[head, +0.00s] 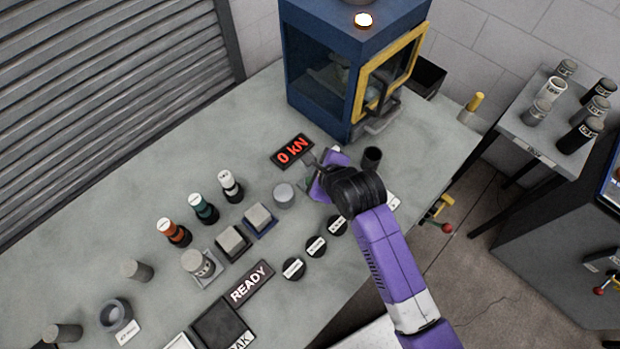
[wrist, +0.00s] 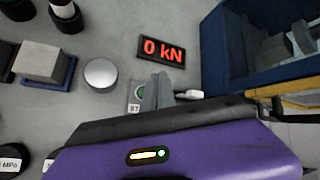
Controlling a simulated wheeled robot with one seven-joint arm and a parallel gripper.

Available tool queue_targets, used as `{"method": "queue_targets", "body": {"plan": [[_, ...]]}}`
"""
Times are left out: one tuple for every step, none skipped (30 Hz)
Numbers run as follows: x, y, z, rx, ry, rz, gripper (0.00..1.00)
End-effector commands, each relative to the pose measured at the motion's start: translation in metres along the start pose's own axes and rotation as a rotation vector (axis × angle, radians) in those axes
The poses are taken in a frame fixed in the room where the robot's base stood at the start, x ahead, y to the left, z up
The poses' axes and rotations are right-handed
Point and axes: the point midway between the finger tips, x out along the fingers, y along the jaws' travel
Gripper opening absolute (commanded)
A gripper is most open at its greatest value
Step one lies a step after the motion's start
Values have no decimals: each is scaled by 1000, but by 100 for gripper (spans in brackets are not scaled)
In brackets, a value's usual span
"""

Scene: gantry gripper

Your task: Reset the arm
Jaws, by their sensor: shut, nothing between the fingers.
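My arm (head: 390,255), purple and black, reaches over the bench from the lower right in the head view. My gripper (head: 311,161) is above the bench just below the red "0 kN" display (head: 292,151). In the wrist view the grey fingers of my gripper (wrist: 160,86) are together with nothing between them. The display also shows in the wrist view (wrist: 161,49).
A blue cabinet with a yellow-framed door (head: 392,72) stands behind my gripper. A dark cup (head: 372,158) is close to the right. Bottles, blocks, a grey disc (head: 284,195) and black knobs (head: 316,246) lie left and front. A side table (head: 545,140) holds several cylinders.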

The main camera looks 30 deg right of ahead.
Motion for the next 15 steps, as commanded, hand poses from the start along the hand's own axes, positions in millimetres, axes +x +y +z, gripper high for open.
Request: {"method": "queue_targets", "body": {"plan": [[0, 0, 0, 0, 0, 0, 0], [0, 0, 0, 0, 0, 0, 0], [0, 0, 0, 0, 0, 0, 0], [0, 0, 0, 0, 0, 0, 0], [0, 0, 0, 0, 0, 0, 0], [0, 0, 0, 0, 0, 0, 0], [0, 0, 0, 0, 0, 0, 0], [0, 0, 0, 0, 0, 0, 0], [0, 0, 0, -3, 0, 0, 0], [0, 0, 0, -10, 0, 0, 0], [0, 0, 0, -21, 0, 0, 0], [0, -1, 1, -48, -3, -4, 0], [0, -2, 2, -76, -8, -10, 0], [0, -5, 4, -113, -15, -20, 0], [-1, -9, 8, -174, -28, -39, 0]]}}
